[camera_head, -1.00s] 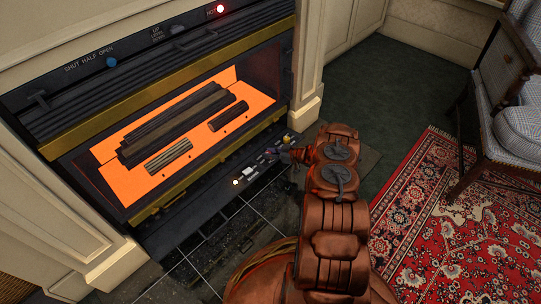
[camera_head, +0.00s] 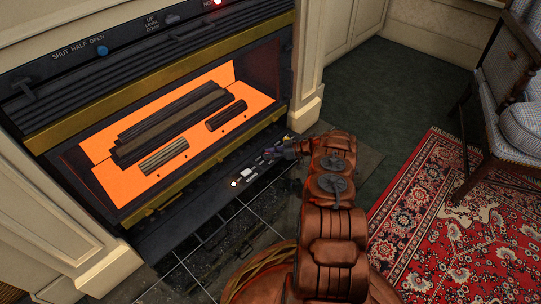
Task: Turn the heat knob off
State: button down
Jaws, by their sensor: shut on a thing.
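The fireplace heater (camera_head: 240,175) glows orange behind dark logs, with a low dark control strip along its front. My gripper (camera_head: 273,153) is at the right part of this strip, small in view and partly covered by my own copper-coloured wrist. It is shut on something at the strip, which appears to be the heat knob. The knob itself is hidden by the gripper, and its setting cannot be read. Left of the gripper on the strip are a small white piece (camera_head: 248,173) and a small lit lamp (camera_head: 234,183).
The upper panel has a blue knob (camera_head: 102,51) by "SHUT HALF OPEN", an "UP LEVEL DOWN" lever (camera_head: 172,18) and a red lamp (camera_head: 218,2) by "HOT". A patterned red rug (camera_head: 450,215) and checked armchair (camera_head: 500,100) are at right. Dark green floor (camera_head: 385,90) lies clear behind.

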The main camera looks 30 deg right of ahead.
dwell(0.3)
jog(key=c, duration=0.8)
grip_release()
jog(key=v, duration=1.2)
